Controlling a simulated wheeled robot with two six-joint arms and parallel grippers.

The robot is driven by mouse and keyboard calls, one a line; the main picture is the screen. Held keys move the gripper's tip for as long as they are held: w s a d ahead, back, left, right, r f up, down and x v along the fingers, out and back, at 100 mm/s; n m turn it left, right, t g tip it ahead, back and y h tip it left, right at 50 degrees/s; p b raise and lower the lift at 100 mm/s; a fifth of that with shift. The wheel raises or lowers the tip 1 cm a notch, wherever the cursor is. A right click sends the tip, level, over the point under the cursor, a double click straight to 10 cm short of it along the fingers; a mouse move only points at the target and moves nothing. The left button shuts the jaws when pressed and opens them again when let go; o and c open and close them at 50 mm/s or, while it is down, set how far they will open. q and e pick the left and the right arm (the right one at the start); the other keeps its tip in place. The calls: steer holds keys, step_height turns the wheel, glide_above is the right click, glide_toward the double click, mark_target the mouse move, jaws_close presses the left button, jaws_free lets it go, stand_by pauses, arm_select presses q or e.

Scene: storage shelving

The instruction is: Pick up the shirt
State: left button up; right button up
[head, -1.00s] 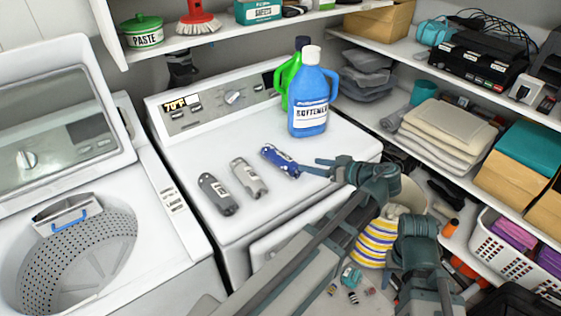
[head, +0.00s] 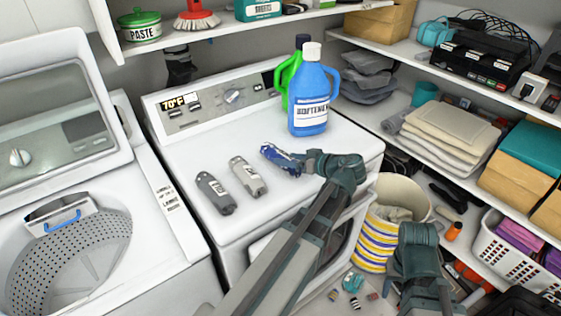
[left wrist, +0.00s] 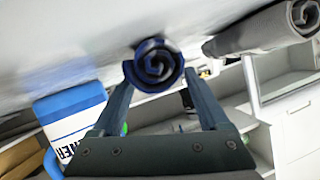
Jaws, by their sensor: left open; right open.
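A rolled blue shirt (head: 276,157) lies on the white dryer top (head: 225,140), right of a rolled light grey one (head: 248,176) and a rolled dark grey one (head: 215,194). My left gripper (head: 300,161) is open at the blue roll's near right end. In the left wrist view the roll's spiral end (left wrist: 156,66) sits between the two fingertips; whether they touch it is unclear. A grey roll (left wrist: 262,28) shows beside it. My right gripper (head: 418,238) is low at the right, with its fingertips hard to make out.
A blue softener bottle (head: 309,100) and a green bottle (head: 288,75) stand behind the blue roll. An open washer (head: 70,250) is at the left. A striped basket (head: 385,230) stands on the floor right of the dryer, below shelves with folded cloths (head: 450,130).

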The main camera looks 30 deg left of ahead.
mark_target(283, 157)
arm_select(q)
steer(key=b+x, duration=0.1)
steer(key=x, duration=0.2)
steer(key=shift+a+f, duration=0.15)
steer(key=c, duration=1.2)
steer(key=shift+o, duration=0.2)
steer(key=shift+r, duration=0.2)
step_height(283, 157, up, 10)
steer(key=p, duration=1)
